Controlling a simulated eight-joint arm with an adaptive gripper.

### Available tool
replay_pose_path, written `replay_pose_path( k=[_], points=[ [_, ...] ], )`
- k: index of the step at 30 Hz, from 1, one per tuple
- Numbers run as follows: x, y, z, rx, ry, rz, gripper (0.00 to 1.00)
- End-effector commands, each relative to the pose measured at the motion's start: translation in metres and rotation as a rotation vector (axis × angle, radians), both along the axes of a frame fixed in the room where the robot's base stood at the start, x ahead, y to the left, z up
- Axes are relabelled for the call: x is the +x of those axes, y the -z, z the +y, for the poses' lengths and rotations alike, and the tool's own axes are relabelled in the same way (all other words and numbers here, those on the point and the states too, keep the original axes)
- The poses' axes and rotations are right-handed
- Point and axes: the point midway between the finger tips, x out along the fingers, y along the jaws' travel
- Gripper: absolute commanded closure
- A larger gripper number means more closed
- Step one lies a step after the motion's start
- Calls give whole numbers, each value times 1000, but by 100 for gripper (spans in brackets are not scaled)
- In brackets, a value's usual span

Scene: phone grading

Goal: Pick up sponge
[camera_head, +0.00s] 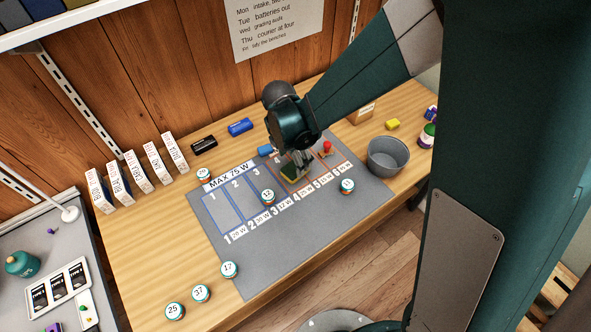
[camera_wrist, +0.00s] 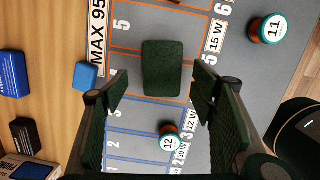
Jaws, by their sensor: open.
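The sponge (camera_head: 291,174) is a dark green pad with a yellowish edge, lying flat on the grey numbered mat (camera_head: 247,262), in an orange-outlined slot beside slot 5. In the wrist view the sponge (camera_wrist: 163,68) shows as a dark green rounded rectangle. My gripper (camera_head: 299,162) points down above the sponge and partly covers it in the head view. In the wrist view my gripper (camera_wrist: 160,82) has its two fingers spread, one to each side of the sponge's near end, with nothing between the pads; whether they are level with it is unclear.
A small round piece marked 12 (camera_wrist: 169,133) stands near the right finger, and one marked 11 (camera_wrist: 267,28) stands farther right. A blue block (camera_wrist: 86,76) lies at the mat's edge. A red-topped piece (camera_head: 327,148) and a grey bin (camera_head: 388,158) stand right of my gripper.

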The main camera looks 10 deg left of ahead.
Motion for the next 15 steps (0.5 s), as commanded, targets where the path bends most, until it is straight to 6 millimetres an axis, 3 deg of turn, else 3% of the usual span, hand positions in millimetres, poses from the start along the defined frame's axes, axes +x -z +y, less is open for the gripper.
replay_pose_path(
  k=[7,15],
  points=[
    [0,9,-2,0,0,0,43],
    [1,38,-6,0,1,0,43]
  ],
)
